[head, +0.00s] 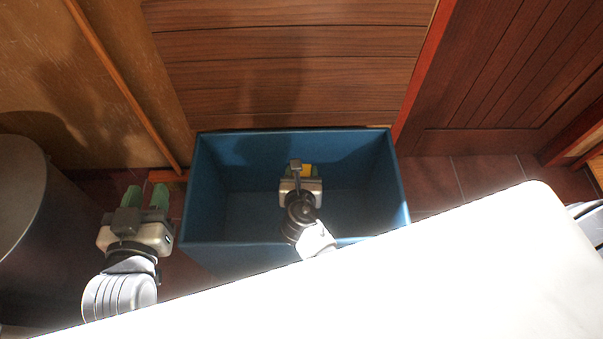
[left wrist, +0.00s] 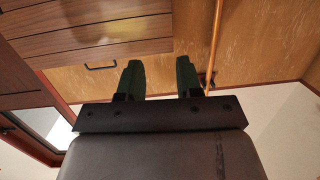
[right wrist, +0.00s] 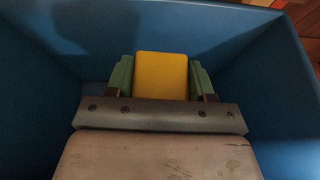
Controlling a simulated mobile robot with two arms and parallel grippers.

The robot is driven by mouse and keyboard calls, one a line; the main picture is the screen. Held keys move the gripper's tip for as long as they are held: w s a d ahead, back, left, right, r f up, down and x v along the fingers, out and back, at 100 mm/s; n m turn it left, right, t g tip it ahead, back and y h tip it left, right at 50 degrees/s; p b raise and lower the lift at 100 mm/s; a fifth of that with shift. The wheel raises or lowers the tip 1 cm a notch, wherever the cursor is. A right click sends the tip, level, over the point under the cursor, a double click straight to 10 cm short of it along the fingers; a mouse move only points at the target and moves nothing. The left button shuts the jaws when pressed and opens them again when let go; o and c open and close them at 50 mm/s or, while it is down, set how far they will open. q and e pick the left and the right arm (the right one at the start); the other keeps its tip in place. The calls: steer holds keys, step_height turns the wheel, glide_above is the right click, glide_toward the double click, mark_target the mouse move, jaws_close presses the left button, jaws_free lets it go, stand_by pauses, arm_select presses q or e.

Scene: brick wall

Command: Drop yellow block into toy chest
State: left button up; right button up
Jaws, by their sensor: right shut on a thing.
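The blue toy chest (head: 215,165) stands open-topped in the middle of the head view. Its blue walls also surround my right gripper in the right wrist view (right wrist: 275,120). My right gripper (head: 303,175) is over the chest's opening, within its rim as seen from above. It is shut on the yellow block (right wrist: 161,76), which sits between its two green fingers. In the head view only a small part of the yellow block (head: 307,170) shows past the gripper. My left gripper (head: 147,197) is left of the chest, open and empty, its green fingers (left wrist: 160,78) apart.
A dark round bin-like object (head: 25,210) stands at the far left. A wooden slatted front (head: 290,70) rises behind the chest, and a dark wooden door (head: 500,75) is at the right. Dark floor tiles (head: 480,175) show right of the chest.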

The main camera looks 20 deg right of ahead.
arm_select(q)
steer(key=shift+w+d+r+t+h+b, duration=0.1)
steer(key=shift+d+r+t+h+b, duration=0.15)
steer(key=shift+r+t, duration=0.6)
steer(key=shift+w+d+r+t+h+b, duration=0.15)
steer(key=shift+r+t+h, duration=0.1)
steer(key=shift+r+t, duration=0.55)
arm_select(e)
steer(key=shift+f, duration=0.45)
arm_select(q)
steer(key=shift+r, duration=0.1)
arm_select(e)
steer(key=o, duration=1)
steer(key=shift+s+a+r, duration=0.1)
steer(key=shift+s+r, duration=0.05)
steer(key=shift+s, duration=0.25)
arm_select(q)
steer(key=s+a+f+g+y+p, duration=0.2)
steer(key=s+f+g+p, duration=0.1)
steer(key=f+g, duration=0.5)
steer(key=shift+s+a+f+g+y, duration=0.35)
steer(key=shift+s+a+f, duration=0.1)
steer(key=shift+s, duration=0.2)
arm_select(e)
steer(key=shift+v, duration=4.95)
